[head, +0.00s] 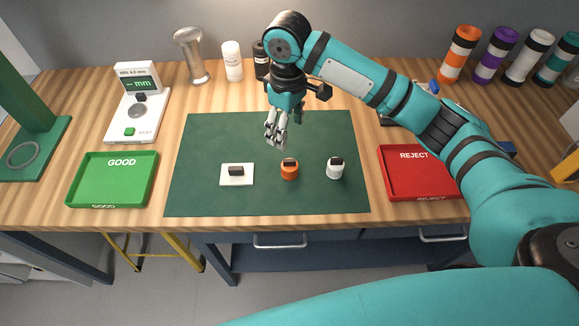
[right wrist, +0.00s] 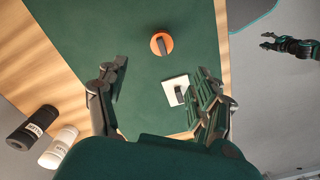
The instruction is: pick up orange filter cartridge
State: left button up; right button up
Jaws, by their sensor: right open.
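The orange filter cartridge (head: 289,173) is a small round orange piece with a dark grip bar on top. It stands on the green mat (head: 215,140), between a white square piece (head: 228,180) and a white round piece (head: 335,172). My right gripper (head: 275,142) is open and empty above the mat, behind the cartridge. In the right wrist view the cartridge (right wrist: 154,46) shows beyond the spread fingers, apart from them. The white square piece (right wrist: 171,84) is partly near the right finger. My left gripper (right wrist: 268,41) shows at the right wrist view's right edge, fingers apart.
A green GOOD tray (head: 112,180) is left of the mat, a red REJECT tray (head: 420,172) right. A gauge (head: 137,105) stands at the back left. A metal cup (head: 190,60) and bottles (head: 232,62) stand behind the mat. The mat's left part is clear.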

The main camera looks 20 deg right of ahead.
aim_at(290, 165)
notch_tip(290, 165, down, 10)
jog(key=shift+f+p, duration=0.1)
jog(key=shift+p, duration=0.9)
jog(key=f, duration=0.1)
jog(key=f+p, duration=0.1)
jog(key=f, duration=0.1)
jog(key=f+p, duration=0.1)
jog(key=shift+s+d+f, duration=0.1)
jog(key=shift+s+f, duration=0.2)
jog(key=shift+f, duration=0.3)
jog(key=c, duration=1.2)
jog(key=shift+c, duration=0.3)
jog(key=shift+r, duration=0.1)
